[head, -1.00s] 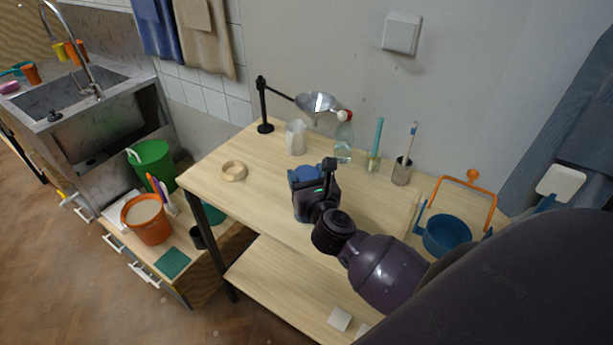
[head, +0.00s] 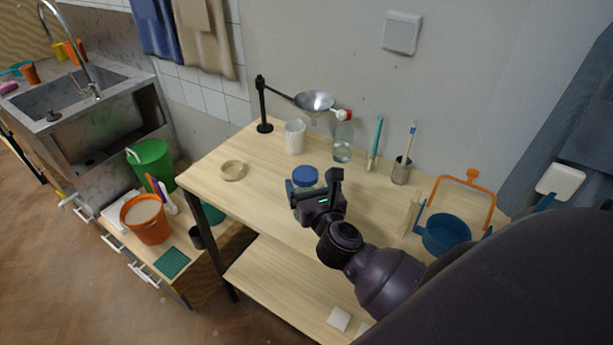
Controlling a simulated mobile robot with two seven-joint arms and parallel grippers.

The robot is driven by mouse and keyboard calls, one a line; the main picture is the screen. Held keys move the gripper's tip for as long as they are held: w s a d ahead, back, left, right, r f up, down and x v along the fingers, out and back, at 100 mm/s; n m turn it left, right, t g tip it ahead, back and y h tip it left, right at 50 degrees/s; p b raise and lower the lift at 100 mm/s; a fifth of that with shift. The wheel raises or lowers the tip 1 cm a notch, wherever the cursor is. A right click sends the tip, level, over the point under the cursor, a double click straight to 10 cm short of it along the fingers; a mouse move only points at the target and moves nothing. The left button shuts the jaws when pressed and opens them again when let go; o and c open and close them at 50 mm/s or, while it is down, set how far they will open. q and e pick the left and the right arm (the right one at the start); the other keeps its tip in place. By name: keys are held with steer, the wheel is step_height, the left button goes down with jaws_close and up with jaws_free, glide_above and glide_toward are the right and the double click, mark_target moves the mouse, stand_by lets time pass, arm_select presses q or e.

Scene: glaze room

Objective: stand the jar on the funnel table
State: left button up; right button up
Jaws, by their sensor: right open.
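The jar (head: 305,175), with a blue lid, is on the funnel table (head: 262,198) near its middle. The jar looks upright, but my gripper hides most of its body and base. My right gripper (head: 313,182) is open at the jar's near side, with one finger to the left of the lid and one to the right. I cannot tell whether a finger touches the jar. The funnel (head: 315,101) hangs from a black stand at the back of this table. My left gripper is out of view.
A wooden ring (head: 233,170), a white beaker (head: 295,136), a clear bottle (head: 342,145) and a cup with a brush (head: 401,171) stand around the jar. A blue sieve pot (head: 446,236) is at right. The table's front left is clear.

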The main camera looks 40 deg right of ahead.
steer(key=v, duration=0.9)
steer(key=shift+b, duration=0.45)
